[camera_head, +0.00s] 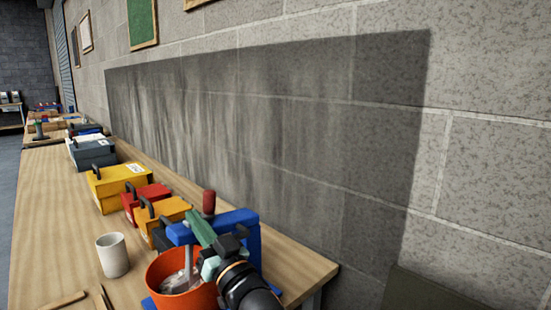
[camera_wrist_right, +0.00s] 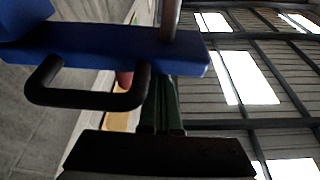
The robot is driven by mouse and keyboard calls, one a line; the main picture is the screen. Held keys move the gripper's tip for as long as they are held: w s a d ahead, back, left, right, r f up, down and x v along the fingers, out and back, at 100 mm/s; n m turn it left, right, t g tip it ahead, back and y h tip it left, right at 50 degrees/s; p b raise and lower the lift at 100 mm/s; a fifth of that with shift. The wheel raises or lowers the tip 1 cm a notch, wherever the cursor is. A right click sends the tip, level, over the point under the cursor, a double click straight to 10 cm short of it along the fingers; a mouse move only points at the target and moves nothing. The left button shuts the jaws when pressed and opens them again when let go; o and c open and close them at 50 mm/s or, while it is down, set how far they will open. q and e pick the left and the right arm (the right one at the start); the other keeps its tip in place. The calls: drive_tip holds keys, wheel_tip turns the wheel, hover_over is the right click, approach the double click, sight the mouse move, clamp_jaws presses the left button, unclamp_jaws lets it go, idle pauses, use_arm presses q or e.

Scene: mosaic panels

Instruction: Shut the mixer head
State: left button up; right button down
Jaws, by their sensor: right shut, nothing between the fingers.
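The mixer has a blue head (camera_head: 237,218) above an orange bowl (camera_head: 168,289); a grey beater (camera_head: 188,257) reaches down into the bowl. I cannot tell the head's exact tilt, since my right arm covers part of it. My right gripper (camera_head: 195,227) has green fingers, shut and empty, lying across the head in the head view. In the right wrist view the blue head (camera_wrist_right: 100,42) and its black handle (camera_wrist_right: 90,100) are close in front of the shut fingers (camera_wrist_right: 162,85). Contact with the head is unclear. My left gripper is not in view.
A white cup (camera_head: 112,256) stands on the wooden bench (camera_head: 48,225) left of the bowl. Yellow (camera_head: 121,183) and red (camera_head: 146,198) cases with handles line the wall side behind the mixer. Thin wooden sticks (camera_head: 68,302) lie at the near left. The block wall is close on the right.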

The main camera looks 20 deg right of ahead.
drive_tip(key=shift+s+a+f+n+y, duration=0.1)
drive_tip(key=shift+f+n+y, duration=0.15)
drive_tip(key=shift+f+n, duration=0.25)
drive_tip(key=shift+s+a+f+n+y, duration=0.1)
drive_tip(key=shift+f+n+y, duration=0.15)
drive_tip(key=shift+f+n, duration=0.25)
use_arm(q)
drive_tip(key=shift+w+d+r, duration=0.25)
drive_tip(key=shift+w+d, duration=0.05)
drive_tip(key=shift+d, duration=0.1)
use_arm(e)
drive_tip(key=shift+f+n, duration=0.3)
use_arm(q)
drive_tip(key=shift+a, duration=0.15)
